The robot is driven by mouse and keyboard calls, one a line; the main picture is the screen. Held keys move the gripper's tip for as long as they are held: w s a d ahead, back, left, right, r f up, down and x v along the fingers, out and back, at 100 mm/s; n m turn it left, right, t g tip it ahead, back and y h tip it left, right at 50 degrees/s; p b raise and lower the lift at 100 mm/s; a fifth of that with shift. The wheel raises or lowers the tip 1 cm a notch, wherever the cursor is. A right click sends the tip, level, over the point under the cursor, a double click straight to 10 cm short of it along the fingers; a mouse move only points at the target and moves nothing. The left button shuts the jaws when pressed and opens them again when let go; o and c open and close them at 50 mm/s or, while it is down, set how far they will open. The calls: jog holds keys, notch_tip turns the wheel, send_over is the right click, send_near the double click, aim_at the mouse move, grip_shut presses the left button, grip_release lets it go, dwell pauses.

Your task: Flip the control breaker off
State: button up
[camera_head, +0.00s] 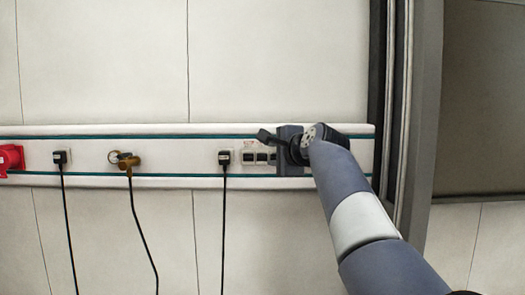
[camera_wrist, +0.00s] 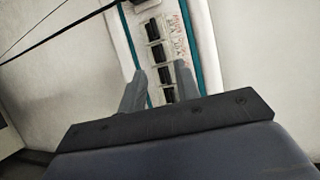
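A row of small dark breaker switches (camera_head: 262,158) sits in the white wall rail, left of my gripper (camera_head: 282,142). In the wrist view the switches (camera_wrist: 157,52) run in a line down the rail, beside a label with red and dark lettering (camera_wrist: 180,38) too small to read. I cannot tell which switch is the control breaker or its position. My gripper (camera_wrist: 160,68) is open and empty, its two grey fingers apart. The fingers point toward the rail, with the lower switches between them in the picture. Contact cannot be told. My arm hides the rail's right part in the head view.
The white rail (camera_head: 90,180) with green stripes runs along the wall. A black plug (camera_head: 224,157) with a hanging cable is left of the switches. Farther left are a brass-coloured plug (camera_head: 126,160), another black plug (camera_head: 60,157) and a red socket (camera_head: 10,159). A door frame (camera_head: 420,110) stands right.

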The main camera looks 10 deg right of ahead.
aim_at(261, 155)
jog(key=p+x, duration=0.2)
jog(key=x, duration=0.5)
jog(key=shift+w, duration=0.25)
jog(key=shift+c, duration=0.5)
